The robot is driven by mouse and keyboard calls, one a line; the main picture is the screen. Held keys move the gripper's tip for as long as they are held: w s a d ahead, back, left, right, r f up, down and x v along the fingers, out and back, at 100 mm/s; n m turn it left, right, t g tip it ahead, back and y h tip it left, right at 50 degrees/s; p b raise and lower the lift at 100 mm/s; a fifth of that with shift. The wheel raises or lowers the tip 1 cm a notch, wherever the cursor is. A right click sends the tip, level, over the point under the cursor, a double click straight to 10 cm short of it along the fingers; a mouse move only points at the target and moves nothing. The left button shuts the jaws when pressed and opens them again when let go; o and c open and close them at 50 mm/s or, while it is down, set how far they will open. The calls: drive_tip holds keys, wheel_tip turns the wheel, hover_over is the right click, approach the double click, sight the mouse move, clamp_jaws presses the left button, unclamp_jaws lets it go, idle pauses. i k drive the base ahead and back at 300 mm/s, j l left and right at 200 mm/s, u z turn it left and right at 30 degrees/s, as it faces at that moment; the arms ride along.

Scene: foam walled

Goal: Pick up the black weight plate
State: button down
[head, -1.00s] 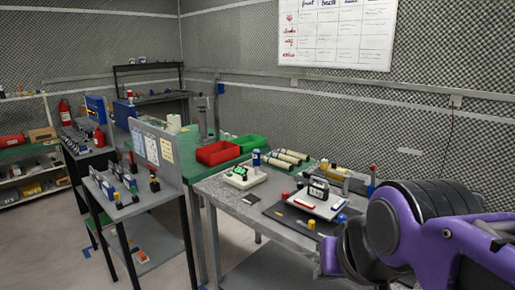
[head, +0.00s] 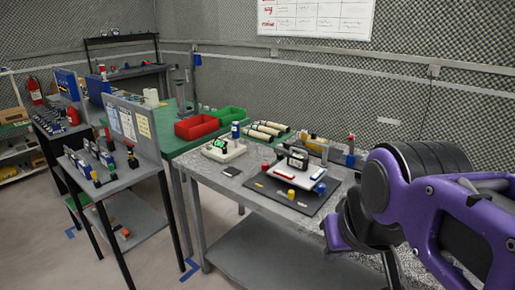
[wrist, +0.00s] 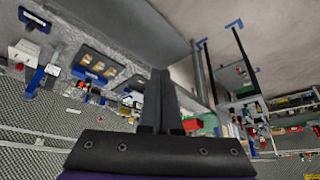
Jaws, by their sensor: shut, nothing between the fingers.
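I cannot surely pick out the black weight plate. A small flat dark piece (head: 232,171) lies on the grey table (head: 215,182) left of the black mat. A black upright object (head: 297,157) stands on a white platform (head: 285,172) on that mat; it is too small to name surely. In the wrist view, my gripper (wrist: 160,75) has its two dark fingers together with nothing between them. It is apart from the things on the table. In the head view my purple and black arm fills the right side and hides the table's right end.
The black mat (head: 270,193) also holds a yellow piece (head: 291,194). A small grey table with an upright panel (head: 132,128) stands left. Floor shows between the tables.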

sight(297, 162)
drive_tip(key=z, duration=0.85)
drive_tip(key=i+j+z, duration=0.1)
drive_tip(key=j+z, duration=0.45)
drive_tip(key=i+j, duration=0.1)
drive_tip(key=j, duration=0.3)
drive_tip(key=i+j, duration=0.15)
drive_tip(key=j, duration=0.2)
